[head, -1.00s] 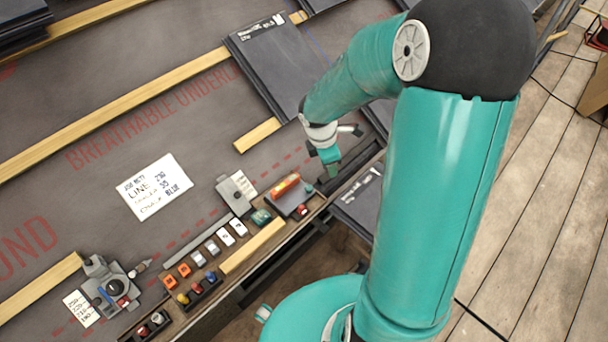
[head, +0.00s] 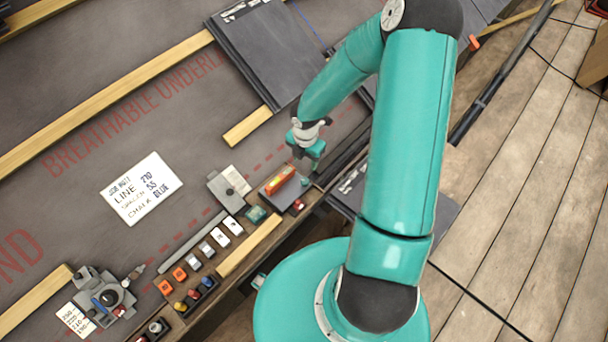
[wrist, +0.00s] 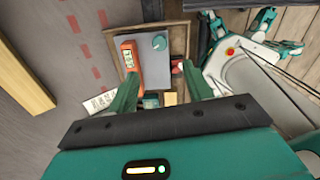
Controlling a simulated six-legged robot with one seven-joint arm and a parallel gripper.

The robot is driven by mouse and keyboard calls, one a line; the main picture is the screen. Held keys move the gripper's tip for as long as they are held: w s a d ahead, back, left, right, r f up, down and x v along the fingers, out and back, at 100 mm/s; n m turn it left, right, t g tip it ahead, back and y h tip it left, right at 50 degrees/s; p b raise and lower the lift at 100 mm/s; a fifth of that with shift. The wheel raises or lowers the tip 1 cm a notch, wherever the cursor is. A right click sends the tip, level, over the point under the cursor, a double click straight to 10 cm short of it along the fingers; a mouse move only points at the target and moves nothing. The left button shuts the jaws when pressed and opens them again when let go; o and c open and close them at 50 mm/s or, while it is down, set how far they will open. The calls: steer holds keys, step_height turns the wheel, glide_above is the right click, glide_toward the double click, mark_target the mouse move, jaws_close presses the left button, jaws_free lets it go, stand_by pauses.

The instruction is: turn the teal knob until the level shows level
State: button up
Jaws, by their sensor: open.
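The teal knob (wrist: 159,42) sits on a grey plate (wrist: 140,75), to the right of an orange level (wrist: 128,57) with a small display too small to read surely. In the head view the orange level (head: 280,180) lies on the plate, with the small teal knob (head: 305,182) at its right. My gripper (wrist: 162,88) is open and empty in the wrist view. Its two fingers are apart, and the knob shows beyond their tips, not between them. In the head view my gripper (head: 312,163) hangs close above the knob side of the plate.
A wooden tray (head: 240,252) along the roof edge holds several small orange, white and coloured items. A red part (wrist: 177,66) stands just right of the plate. Dark slates (head: 265,50) lie behind. A white note (head: 141,188) lies on the underlay.

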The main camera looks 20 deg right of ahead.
mark_target(305, 180)
step_height(305, 180, down, 12)
steer(key=shift+f, duration=0.1)
stand_by(0.4)
steer(key=c, duration=1)
